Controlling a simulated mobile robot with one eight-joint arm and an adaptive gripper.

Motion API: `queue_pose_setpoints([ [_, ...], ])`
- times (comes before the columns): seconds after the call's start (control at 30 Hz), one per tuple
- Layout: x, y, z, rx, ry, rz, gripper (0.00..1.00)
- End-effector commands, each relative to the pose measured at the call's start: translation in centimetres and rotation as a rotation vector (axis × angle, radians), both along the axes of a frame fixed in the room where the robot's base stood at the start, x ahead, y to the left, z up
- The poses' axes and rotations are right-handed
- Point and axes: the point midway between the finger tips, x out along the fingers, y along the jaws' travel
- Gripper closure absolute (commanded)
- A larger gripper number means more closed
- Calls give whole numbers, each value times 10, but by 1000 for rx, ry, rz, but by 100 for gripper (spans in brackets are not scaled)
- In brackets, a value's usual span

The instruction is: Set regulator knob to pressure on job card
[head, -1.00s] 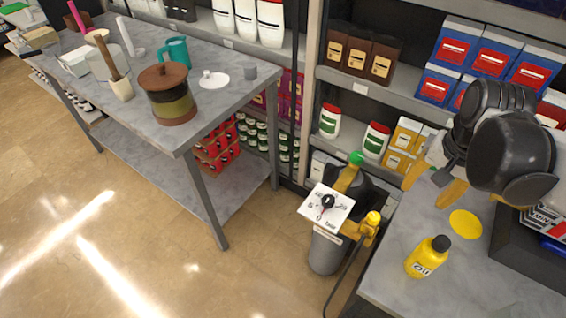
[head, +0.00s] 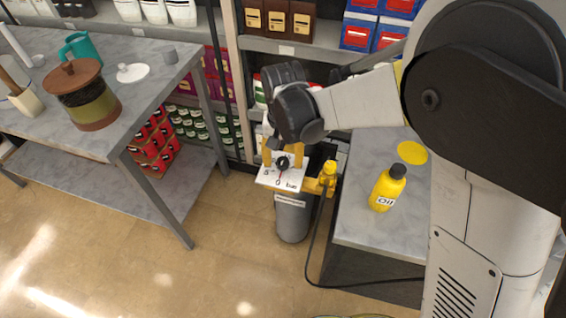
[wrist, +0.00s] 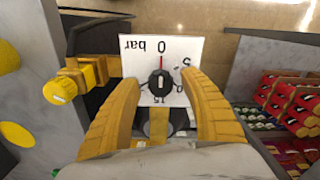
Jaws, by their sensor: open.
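The regulator knob (head: 282,162) is a small black knob on a white dial plate (head: 268,179) on top of the grey pump (head: 293,218). In the wrist view the knob (wrist: 160,84) shows a red mark at its edge by the "0 bar" print, which appears upside down. My gripper (head: 282,155) is over the dial in the head view. In the wrist view its yellow fingers (wrist: 162,90) are open, one on each side of the knob, with gaps between. Part of the dial scale is hidden by the fingers. I cannot make out a job card.
A yellow valve handle (head: 328,168) with a black hose sits right of the dial. A yellow oil bottle (head: 387,188) stands on the right bench (head: 365,225). A grey table (head: 150,85) with a jar is at left; shelves stand behind.

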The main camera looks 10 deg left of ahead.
Motion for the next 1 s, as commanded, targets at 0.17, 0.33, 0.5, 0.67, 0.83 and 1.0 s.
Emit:
queue_pose_setpoints([
  [0.17, 0, 0, -7, 0, 0, 0, 48],
  [0.33, 0, 0, -7, 0, 0, 0, 48],
  [0.5, 0, 0, -6, 0, 0, 0, 90],
  [0.67, 0, 0, -6, 0, 0, 0, 100],
  [0.83, 0, 0, -7, 0, 0, -7, 100],
  [1.0, 0, 0, -6, 0, 0, -50, 100],
])
